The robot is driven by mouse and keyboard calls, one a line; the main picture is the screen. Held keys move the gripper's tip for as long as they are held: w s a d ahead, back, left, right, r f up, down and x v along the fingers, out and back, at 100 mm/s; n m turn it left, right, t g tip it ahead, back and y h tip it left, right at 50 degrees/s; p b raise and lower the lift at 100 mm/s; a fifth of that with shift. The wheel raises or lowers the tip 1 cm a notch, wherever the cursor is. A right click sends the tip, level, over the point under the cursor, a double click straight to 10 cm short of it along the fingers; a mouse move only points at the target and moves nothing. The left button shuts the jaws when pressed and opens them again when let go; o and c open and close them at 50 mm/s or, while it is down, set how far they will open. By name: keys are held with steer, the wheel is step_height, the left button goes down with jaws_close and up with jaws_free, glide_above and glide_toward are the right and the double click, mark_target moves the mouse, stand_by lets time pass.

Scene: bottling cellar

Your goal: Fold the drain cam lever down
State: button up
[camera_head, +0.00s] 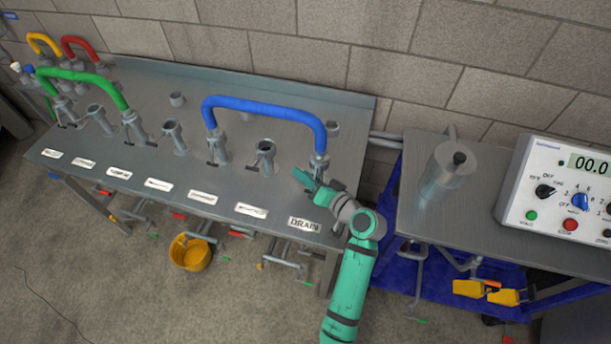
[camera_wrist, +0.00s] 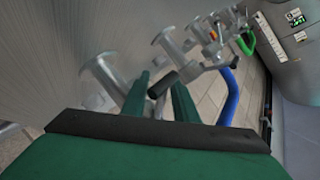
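The DRAIN label (camera_head: 304,224) lies at the right end of the grey bench's front edge. Behind it stands a steel port (camera_head: 320,166) with the right end of the blue hose on it. My green gripper (camera_head: 308,183) is just in front of this port and hides part of it. In the wrist view a lever with a black grip (camera_wrist: 161,84) reaches toward me from the steel fittings. Its tip lies between the two fingers of my gripper (camera_wrist: 162,92), which stand apart with gaps showing. Whether either finger touches the lever I cannot tell.
The blue hose (camera_head: 262,105) arches between two ports. A green hose (camera_head: 88,76) stands farther left. Several bare ports line the bench (camera_head: 222,194). To the right, a side table (camera_head: 490,165) carries a steel cylinder (camera_head: 447,178) and an instrument box (camera_head: 560,185).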

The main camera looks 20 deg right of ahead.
jaws_close()
stand_by(1.4)
